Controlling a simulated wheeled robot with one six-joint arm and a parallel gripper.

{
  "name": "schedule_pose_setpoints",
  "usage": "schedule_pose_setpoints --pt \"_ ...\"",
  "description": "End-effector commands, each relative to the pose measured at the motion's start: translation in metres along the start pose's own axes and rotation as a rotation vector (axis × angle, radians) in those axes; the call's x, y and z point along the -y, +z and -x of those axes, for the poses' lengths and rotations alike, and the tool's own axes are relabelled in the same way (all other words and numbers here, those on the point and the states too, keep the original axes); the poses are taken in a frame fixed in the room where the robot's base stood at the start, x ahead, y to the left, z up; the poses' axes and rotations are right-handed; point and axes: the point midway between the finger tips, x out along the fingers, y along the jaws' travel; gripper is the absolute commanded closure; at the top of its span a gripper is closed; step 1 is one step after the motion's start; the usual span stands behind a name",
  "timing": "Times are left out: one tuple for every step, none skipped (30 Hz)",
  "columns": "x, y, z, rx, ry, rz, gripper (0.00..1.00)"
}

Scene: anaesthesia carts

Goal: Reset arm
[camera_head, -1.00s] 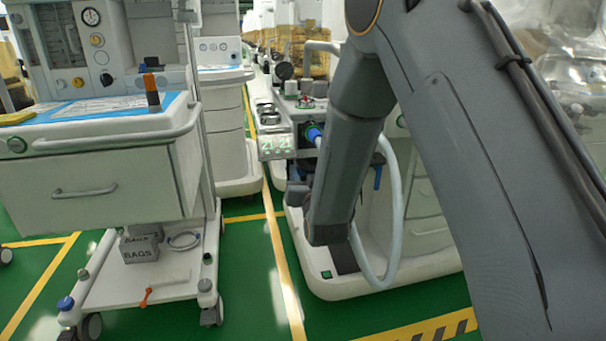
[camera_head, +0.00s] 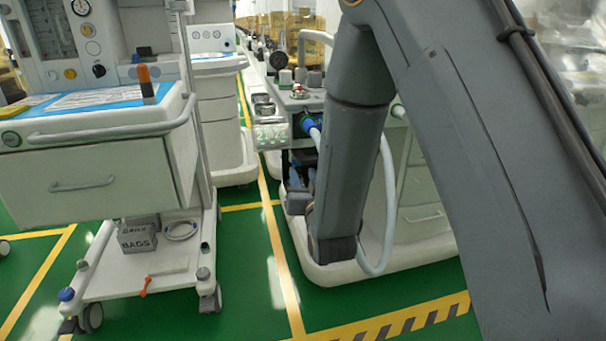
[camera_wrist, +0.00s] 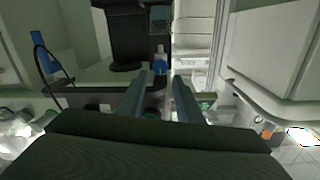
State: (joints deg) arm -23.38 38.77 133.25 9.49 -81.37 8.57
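My gripper shows in the wrist view (camera_wrist: 160,86). Its two fingers stand apart with a gap between them, and I see nothing held. A white thing with a blue part (camera_wrist: 160,63) shows beyond the fingertips, in line with the gap; I cannot tell how far off it is.
A pale hose (camera_head: 386,190) loops beside my arm at the right-hand cart. A yellow-black striped line (camera_head: 400,322) crosses the front.

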Motion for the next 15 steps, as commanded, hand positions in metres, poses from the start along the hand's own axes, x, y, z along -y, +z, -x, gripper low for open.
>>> schedule_pose_setpoints --pt "0.000 0.000 0.000 0.000 0.000 0.000 0.68" --pt "0.000 0.000 0.000 0.000 0.000 0.000 0.68" --pt "0.000 0.000 0.000 0.000 0.000 0.000 0.68" --pt "0.000 0.000 0.000 0.002 0.000 0.000 0.68" --pt "0.001 0.000 0.000 0.005 -0.001 0.000 0.68" --pt "0.002 0.001 0.000 0.016 -0.002 0.000 0.68" --pt "0.003 0.002 0.000 0.027 -0.003 0.001 0.68" --pt "0.005 0.003 0.001 0.044 -0.004 0.002 0.68" --pt "0.009 0.005 0.002 0.073 -0.007 0.003 0.68" --pt "0.012 0.007 0.004 0.102 -0.010 0.004 0.68" --pt "0.016 0.009 0.006 0.135 -0.013 0.006 0.68" --pt "0.021 0.013 0.010 0.187 -0.017 0.010 0.68" --pt "0.025 0.016 0.014 0.231 -0.021 0.013 0.68" --pt "0.030 0.020 0.018 0.277 -0.025 0.018 0.68" --pt "0.035 0.025 0.026 0.340 -0.031 0.025 0.68"
